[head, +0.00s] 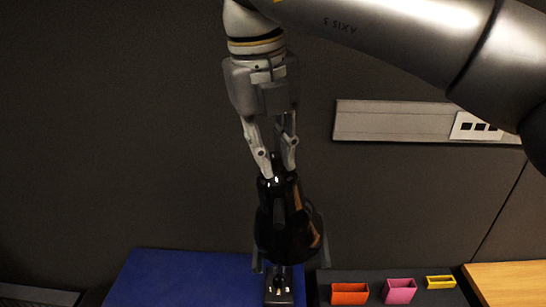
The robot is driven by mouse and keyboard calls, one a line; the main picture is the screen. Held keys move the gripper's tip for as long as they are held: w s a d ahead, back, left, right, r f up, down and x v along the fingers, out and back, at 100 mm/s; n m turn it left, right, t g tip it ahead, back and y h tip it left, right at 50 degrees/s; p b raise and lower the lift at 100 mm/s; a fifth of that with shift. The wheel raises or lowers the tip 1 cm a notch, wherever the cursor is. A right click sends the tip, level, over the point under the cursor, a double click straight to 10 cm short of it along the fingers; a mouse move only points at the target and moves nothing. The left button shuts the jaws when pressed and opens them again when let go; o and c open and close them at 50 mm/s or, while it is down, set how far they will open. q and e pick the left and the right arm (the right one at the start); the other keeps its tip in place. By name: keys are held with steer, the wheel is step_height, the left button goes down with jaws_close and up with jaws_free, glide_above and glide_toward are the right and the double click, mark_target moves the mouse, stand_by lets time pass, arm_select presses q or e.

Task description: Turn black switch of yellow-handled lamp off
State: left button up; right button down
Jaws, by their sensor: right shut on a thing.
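My right gripper (278,170) points down in the middle of the head view. Its two fingers are shut on the top of a glossy black, bell-shaped thing (284,225). This thing is upright and widens downward, with orange-tan streaks on its right side. I cannot tell whether it is the lamp. A small dark box with a pale top (279,288) is directly below it; I cannot tell whether they touch. No yellow handle or black switch can be made out. My left gripper is not in view.
A blue surface (185,280) lies below left. On a dark surface at right stand an orange-red bin (350,296), a pink bin (400,293) and a small yellow bin (440,283). A wooden top (510,280) is far right. A grey wall rail (390,122) carries a socket plate (475,127).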

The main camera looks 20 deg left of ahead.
steer(key=shift+m, duration=0.8)
steer(key=shift+b, duration=0.3)
steer(key=c, duration=1.3)
jaws_free()
